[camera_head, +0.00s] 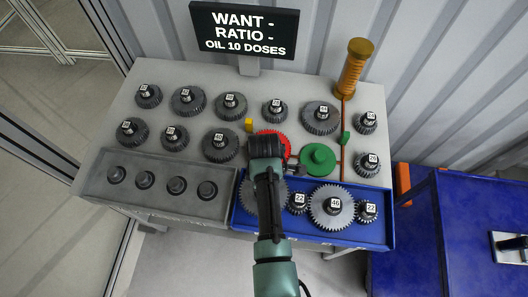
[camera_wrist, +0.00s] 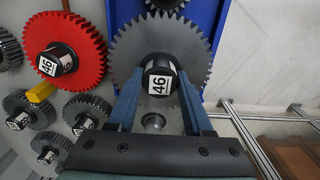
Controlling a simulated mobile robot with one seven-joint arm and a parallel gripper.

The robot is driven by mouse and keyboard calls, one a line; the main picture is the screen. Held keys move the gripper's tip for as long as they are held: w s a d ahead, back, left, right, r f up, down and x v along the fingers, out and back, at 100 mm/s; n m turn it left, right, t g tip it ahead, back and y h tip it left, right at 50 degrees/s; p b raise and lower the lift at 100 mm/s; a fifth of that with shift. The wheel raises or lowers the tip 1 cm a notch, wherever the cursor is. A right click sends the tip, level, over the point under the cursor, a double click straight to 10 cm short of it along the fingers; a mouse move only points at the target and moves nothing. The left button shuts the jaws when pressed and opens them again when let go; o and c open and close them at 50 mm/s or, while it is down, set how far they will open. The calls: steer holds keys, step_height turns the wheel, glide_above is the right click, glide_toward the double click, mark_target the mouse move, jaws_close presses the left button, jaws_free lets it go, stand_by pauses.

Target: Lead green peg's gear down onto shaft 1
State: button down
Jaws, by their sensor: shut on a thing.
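My gripper (camera_wrist: 160,84) is shut on the dark hub, labelled 46, of a large grey gear (camera_wrist: 120,50). In the head view this gear (camera_head: 247,192) shows on both sides of my wrist at the left end of the blue tray (camera_head: 332,240). I cannot tell whether it is raised or resting. A small round metal piece (camera_wrist: 153,122) shows between my fingers below the hub. A flat green disc (camera_head: 317,159) lies behind the blue tray. No label naming shaft 1 or a green peg is readable.
A red gear (camera_head: 283,140) and a yellow block (camera_head: 249,125) stand just behind my gripper. A grey tray (camera_head: 160,198) with several dark pegs adjoins on the left. Other gears (camera_head: 334,207) fill the blue tray's right side. An orange-brown cylinder (camera_head: 354,68) stands at the back right.

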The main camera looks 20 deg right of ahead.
steer(key=shift+w+f+b, duration=0.15)
steer(key=shift+f+b, duration=0.15)
stand_by(0.4)
steer(key=shift+f+b, duration=1.1)
steer(key=shift+f, duration=0.35)
steer(key=shift+f, duration=0.3)
steer(key=shift+c, duration=1.1)
jaws_free()
